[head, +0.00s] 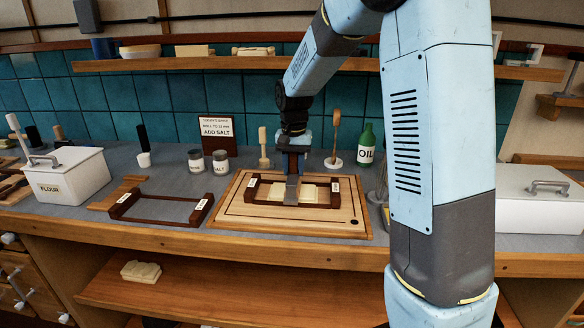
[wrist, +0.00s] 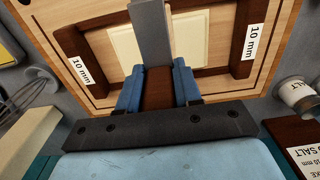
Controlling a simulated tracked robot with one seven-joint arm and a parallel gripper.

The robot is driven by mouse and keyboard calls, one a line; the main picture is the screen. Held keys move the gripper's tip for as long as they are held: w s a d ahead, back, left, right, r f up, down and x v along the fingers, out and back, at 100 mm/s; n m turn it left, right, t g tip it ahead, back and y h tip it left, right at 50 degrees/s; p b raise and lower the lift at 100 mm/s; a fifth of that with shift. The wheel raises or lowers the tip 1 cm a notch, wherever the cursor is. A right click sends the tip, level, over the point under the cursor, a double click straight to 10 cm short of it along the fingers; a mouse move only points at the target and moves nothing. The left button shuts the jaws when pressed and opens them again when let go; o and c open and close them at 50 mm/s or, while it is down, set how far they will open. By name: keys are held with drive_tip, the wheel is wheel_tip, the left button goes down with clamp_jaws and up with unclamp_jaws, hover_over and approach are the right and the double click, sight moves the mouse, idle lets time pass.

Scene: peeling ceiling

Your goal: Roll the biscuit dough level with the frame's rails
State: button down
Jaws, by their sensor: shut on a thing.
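The pale, flat biscuit dough (head: 312,192) lies inside a dark wooden frame (head: 333,200) on a light cutting board (head: 290,228). In the wrist view the dough (wrist: 192,48) sits between two rails (wrist: 78,58) labelled "10 mm". My gripper (head: 291,158) points down over the dough. Its blue jaws (wrist: 158,88) are shut on the brown handle of a grey-ended tool (wrist: 150,30). The tool's grey end (head: 292,190) covers part of the dough. I cannot tell whether it touches the dough or how thick the dough is beside the rails.
A second dark frame (head: 160,208) lies left of the board. A sign (head: 218,130), two small jars (head: 220,162), an oil bottle (head: 367,146) and a whisk stand around the board. A flour bin (head: 68,175) stands far left. My arm hides the counter's right part.

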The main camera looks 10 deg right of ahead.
drive_tip(key=shift+s+d, duration=0.3)
drive_tip(key=shift+d, duration=0.55)
drive_tip(key=shift+s+d, duration=0.25)
drive_tip(key=shift+d, duration=0.65)
drive_tip(key=shift+s+d, duration=0.3)
drive_tip(key=shift+d, duration=0.55)
drive_tip(key=shift+s+d, duration=0.25)
drive_tip(key=shift+d, duration=0.55)
drive_tip(key=shift+a+f, duration=0.1)
drive_tip(key=shift+a, duration=0.05)
drive_tip(key=shift+w+a, duration=0.3)
drive_tip(key=shift+a, duration=0.5)
drive_tip(key=shift+w+a, duration=0.25)
drive_tip(key=shift+a, duration=0.55)
drive_tip(key=shift+w+a, duration=0.3)
drive_tip(key=shift+a, duration=0.55)
drive_tip(key=shift+w+a, duration=0.25)
drive_tip(key=shift+a, duration=0.7)
